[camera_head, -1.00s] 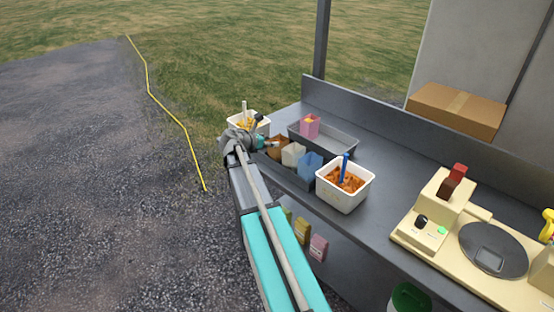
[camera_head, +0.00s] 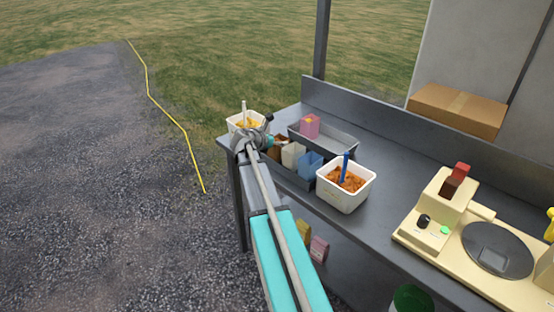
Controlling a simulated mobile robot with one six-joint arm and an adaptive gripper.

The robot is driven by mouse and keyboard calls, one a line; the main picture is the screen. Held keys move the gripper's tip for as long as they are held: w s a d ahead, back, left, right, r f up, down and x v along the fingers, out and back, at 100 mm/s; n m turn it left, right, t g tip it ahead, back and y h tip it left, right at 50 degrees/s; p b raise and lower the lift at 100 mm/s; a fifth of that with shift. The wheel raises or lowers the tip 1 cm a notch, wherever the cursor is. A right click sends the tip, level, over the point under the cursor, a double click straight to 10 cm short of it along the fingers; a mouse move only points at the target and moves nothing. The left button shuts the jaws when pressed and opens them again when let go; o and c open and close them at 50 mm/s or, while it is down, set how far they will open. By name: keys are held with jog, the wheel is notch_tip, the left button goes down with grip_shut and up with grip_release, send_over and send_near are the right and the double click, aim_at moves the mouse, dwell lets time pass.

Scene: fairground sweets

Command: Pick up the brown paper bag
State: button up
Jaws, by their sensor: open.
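The brown paper bag (camera_head: 279,152) stands at the left end of a dark front tray (camera_head: 291,180) on the counter. Only a part of it shows, because the end of my arm covers its left side. A white bag (camera_head: 293,154) and a blue bag (camera_head: 311,165) stand to its right in the same tray. My gripper (camera_head: 270,141) is open, at the upper left of the brown bag in the picture. Its fingers are small and partly hidden by my wrist, and I cannot tell whether they touch the bag.
A pink bag (camera_head: 310,127) stands in the back tray (camera_head: 338,143). A white tub (camera_head: 345,200) with orange contents and a blue handle is to the right; another tub (camera_head: 236,119) is behind my wrist.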

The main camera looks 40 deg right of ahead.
dwell(0.3)
jog(key=c, duration=0.7)
jog(key=shift+r, duration=0.25)
notch_tip(320, 180, up, 10)
jog(key=p, duration=1)
jog(key=shift+f, duration=0.25)
